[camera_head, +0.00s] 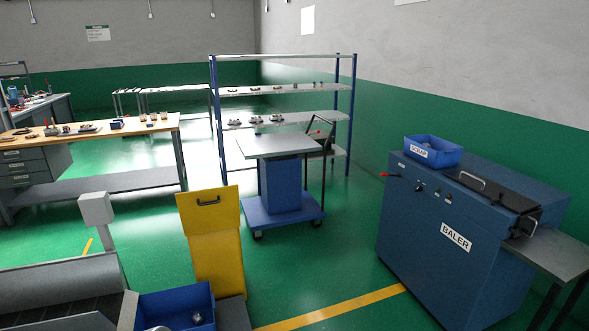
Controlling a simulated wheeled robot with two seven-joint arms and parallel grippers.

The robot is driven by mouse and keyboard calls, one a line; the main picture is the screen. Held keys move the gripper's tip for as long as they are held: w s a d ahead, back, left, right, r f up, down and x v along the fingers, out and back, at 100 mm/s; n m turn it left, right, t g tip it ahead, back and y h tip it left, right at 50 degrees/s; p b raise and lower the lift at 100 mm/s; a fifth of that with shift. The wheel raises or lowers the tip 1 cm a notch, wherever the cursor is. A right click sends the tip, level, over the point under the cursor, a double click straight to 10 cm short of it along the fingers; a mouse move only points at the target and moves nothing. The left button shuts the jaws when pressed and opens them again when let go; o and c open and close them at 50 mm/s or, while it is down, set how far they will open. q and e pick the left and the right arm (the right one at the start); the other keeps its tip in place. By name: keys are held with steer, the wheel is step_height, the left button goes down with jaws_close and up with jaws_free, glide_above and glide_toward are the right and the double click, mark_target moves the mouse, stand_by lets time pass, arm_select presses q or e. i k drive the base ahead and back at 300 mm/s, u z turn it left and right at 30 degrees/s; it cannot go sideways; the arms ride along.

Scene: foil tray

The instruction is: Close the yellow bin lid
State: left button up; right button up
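The yellow bin (219,265) stands on the floor left of centre, close in front. Its yellow lid (212,222) shows as a flat panel at the top, facing me, with a dark handle (208,201) near the upper edge. The lid looks raised and steeply tilted rather than lying flat; the bin's opening is not visible. Neither my left nor my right gripper is in view, and nothing touches the lid.
A blue tray (209,317) with metal scrap and a grey conveyor-like machine (60,280) are at lower left. A blue cart (308,213) stands behind the bin. A blue baler (420,225) is at right. Green floor (345,265) is clear between bin and baler.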

mark_target(201, 212)
steer(key=i, duration=0.25)
steer(key=u, duration=0.8)
